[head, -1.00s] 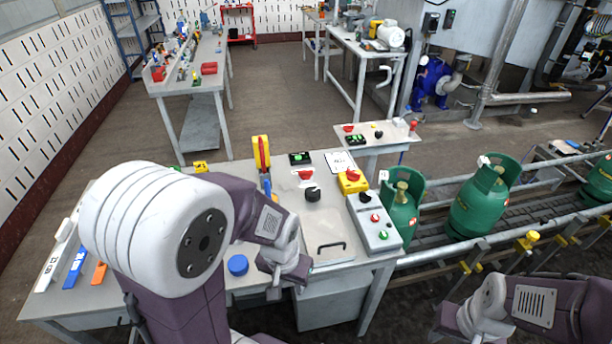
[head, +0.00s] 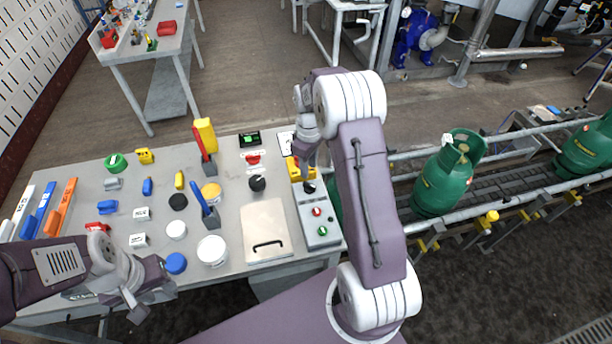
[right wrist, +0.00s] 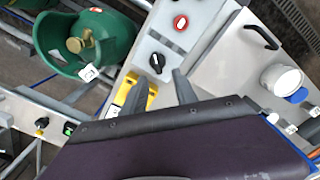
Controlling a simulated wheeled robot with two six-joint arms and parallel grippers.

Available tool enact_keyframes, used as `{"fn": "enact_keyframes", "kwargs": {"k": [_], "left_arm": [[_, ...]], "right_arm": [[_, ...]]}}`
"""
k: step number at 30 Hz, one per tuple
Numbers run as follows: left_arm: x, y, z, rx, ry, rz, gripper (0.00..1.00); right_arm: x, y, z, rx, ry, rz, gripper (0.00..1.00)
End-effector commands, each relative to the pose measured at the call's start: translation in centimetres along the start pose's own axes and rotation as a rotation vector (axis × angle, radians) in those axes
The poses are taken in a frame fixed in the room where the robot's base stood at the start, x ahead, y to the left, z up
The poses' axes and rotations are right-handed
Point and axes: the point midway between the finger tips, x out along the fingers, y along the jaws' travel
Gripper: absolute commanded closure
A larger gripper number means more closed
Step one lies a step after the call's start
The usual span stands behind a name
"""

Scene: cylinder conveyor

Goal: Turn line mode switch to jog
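The grey control box (head: 320,225) stands at the right edge of the table, with a red button, a green button and a black rotary switch (head: 308,187). In the right wrist view this black switch (right wrist: 157,62) sits just beyond my right fingertips. My right gripper (right wrist: 160,80) is open, its two grey fingers apart and pointing at the switch, apparently not touching it. The switch's label is too small to read. Another black knob (head: 257,183) is on the table panel. My left gripper (head: 132,300) is low over the table's front left; its finger gap is unclear.
A yellow box (right wrist: 136,97) lies beside my right fingers, close to the switch. Green gas cylinders (head: 443,178) stand on the conveyor to the right. Loose blocks, lids and a white tub (head: 212,250) cover the table's middle. A handled panel (head: 268,225) lies left of the box.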

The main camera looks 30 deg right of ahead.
Motion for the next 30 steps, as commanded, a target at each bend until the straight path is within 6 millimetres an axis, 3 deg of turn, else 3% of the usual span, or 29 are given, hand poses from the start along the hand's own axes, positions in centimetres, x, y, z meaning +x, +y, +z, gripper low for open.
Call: {"fn": "enact_keyframes", "kwargs": {"k": [5,18,28,29,30], "left_arm": [[0.0,0.0,0.0,0.000,0.000,0.000,0.64],[-1.0,0.0,-0.1,0.000,0.000,0.000,0.64],[-1.0,0.0,-0.1,0.000,0.000,0.000,0.64],[-1.0,0.0,-0.1,0.000,0.000,0.000,0.64],[-1.0,0.0,-0.1,0.000,0.000,0.000,0.64]], "right_arm": [[0.6,0.3,0.0,-0.011,-0.002,-0.001,0.65],[8.3,0.2,-0.1,-0.009,-0.001,-0.001,0.65],[9.2,0.3,-0.1,-0.008,0.001,0.002,0.65],[9.2,0.3,-0.1,-0.008,0.001,0.002,0.68],[9.2,0.3,-0.1,-0.008,0.001,0.001,0.79]]}}
